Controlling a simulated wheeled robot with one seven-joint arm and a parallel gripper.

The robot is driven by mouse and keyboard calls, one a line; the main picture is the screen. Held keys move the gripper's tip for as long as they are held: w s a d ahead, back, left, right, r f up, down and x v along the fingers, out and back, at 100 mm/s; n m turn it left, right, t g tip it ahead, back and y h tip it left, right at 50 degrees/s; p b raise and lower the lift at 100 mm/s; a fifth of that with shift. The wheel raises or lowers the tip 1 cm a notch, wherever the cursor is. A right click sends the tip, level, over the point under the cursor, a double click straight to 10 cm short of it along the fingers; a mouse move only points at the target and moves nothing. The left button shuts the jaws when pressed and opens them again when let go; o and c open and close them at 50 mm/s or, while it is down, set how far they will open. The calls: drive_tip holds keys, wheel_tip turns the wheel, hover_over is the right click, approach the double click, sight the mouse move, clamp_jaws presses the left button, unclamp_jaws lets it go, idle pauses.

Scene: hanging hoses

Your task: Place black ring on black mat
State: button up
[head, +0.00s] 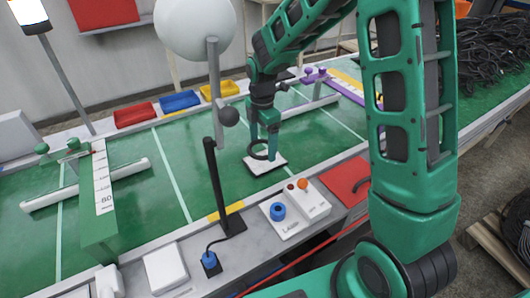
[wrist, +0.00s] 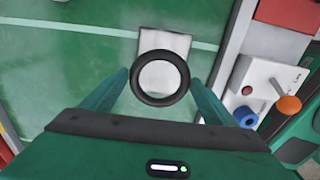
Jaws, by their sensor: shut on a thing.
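The black ring (head: 260,150) is held between the fingertips of my green gripper (head: 263,142). In the wrist view, the black ring (wrist: 133,78) shows as a full circle between the finger ends. Below it is a white square plate (head: 268,168) on the green table, which also shows in the wrist view (wrist: 179,44). The ring overlaps the plate in both views; I cannot tell whether it touches it. No clearly black mat shows; the square under the ring looks white.
A black post (head: 215,180) on a flat base stands left of my gripper. A white box with a blue knob (head: 277,211) and a red pad (head: 345,180) are at the front edge. Red, blue and yellow trays (head: 180,101) line the back.

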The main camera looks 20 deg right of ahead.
drive_tip(key=shift+d+f, duration=0.35)
drive_tip(key=shift+d, duration=0.05)
drive_tip(key=shift+f, duration=1.9)
drive_tip(key=shift+f, duration=0.1)
drive_tip(key=o, duration=1.1)
drive_tip(key=shift+c, duration=0.2)
wheel_tip(320, 180, up, 12)
drive_tip(key=shift+d, duration=0.1)
